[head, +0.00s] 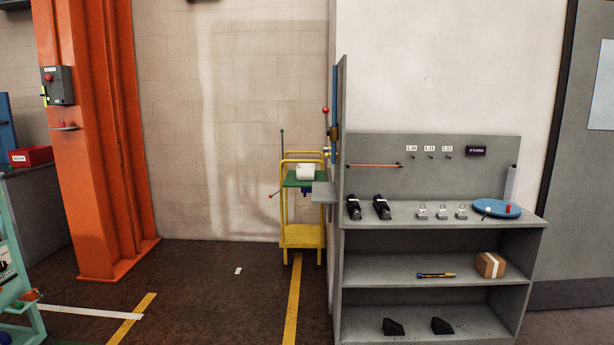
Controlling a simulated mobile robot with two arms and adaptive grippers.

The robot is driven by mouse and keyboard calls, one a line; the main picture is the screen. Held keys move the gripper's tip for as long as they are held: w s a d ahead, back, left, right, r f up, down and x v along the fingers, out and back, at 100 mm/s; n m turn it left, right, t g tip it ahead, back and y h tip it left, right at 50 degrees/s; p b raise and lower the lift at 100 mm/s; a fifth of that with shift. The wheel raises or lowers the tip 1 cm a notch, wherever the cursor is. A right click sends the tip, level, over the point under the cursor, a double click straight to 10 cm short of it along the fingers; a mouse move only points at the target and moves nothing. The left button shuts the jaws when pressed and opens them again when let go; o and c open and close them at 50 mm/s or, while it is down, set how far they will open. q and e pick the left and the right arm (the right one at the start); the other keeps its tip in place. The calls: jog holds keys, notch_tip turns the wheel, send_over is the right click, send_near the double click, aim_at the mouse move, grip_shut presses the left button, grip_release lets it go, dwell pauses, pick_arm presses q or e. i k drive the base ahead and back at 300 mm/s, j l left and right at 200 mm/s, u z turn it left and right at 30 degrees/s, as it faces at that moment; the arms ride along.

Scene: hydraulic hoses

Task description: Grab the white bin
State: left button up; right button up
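A small white object (305,171), which looks like the white bin, sits on the green top of a yellow cart (302,236) against the back wall. It is far off and small, so its inside cannot be made out. Neither of my grippers shows in the head view.
A grey shelf unit (430,213) stands right of the cart, with a blue disc (497,209), a cardboard box (490,265) and small parts. An orange column (95,140) and a teal frame (18,290) are at left. The dark floor (210,290) between is mostly clear.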

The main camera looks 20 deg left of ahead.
aim_at(304, 171)
jog(key=i+j+u, duration=0.25)
jog(key=i+u, duration=0.2)
jog(key=i+j+u, duration=0.25)
jog(key=i+u, duration=0.15)
jog(key=i, duration=0.55)
jog(key=i+l+u, duration=0.1)
jog(key=i+u, duration=0.3)
jog(key=i, duration=0.55)
jog(key=i+j+u, duration=0.1)
jog(key=i, duration=0.9)
